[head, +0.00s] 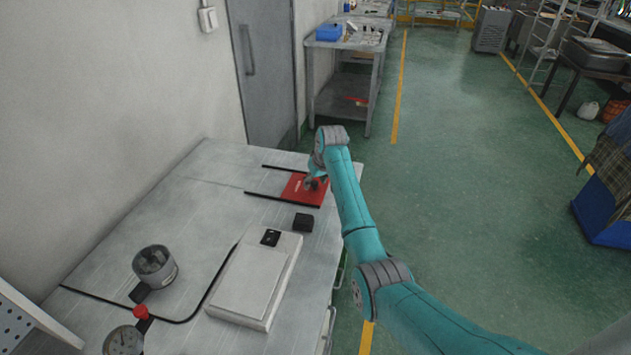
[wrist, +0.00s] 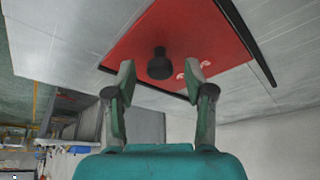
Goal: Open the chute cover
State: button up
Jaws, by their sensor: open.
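The chute cover is a red flat plate (head: 299,190) with a dark knob, lying between two black rails on the grey table at its far right. In the wrist view the red cover (wrist: 185,30) fills the upper middle, and its black knob (wrist: 160,65) stands out from it. My gripper (head: 314,183) is over the cover, close to the knob. In the wrist view my gripper (wrist: 160,82) is open, with one finger on each side of the knob's line. I cannot tell whether the fingers touch the cover.
Black rails (head: 282,199) run along the cover's edges. A small black block (head: 304,221), a white scale-like box (head: 258,280) and a round metal pot (head: 155,265) stand on the table. A grey door (head: 262,70) is behind. Green floor lies open to the right.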

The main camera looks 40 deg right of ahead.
jog(key=shift+c, duration=0.2)
grip_shut()
jog(key=w+a, duration=0.2)
jog(key=w, duration=0.1)
jog(key=w+a, duration=0.5)
jog(key=w, duration=0.1)
jog(key=shift+w+a, duration=0.2)
jog(key=shift+w, duration=0.05)
jog(key=shift+o, duration=0.2)
grip_release()
jog(key=shift+r, duration=0.1)
jog(key=v, duration=1.1)
jog(key=shift+r, duration=0.35)
jog(key=shift+s, duration=0.1)
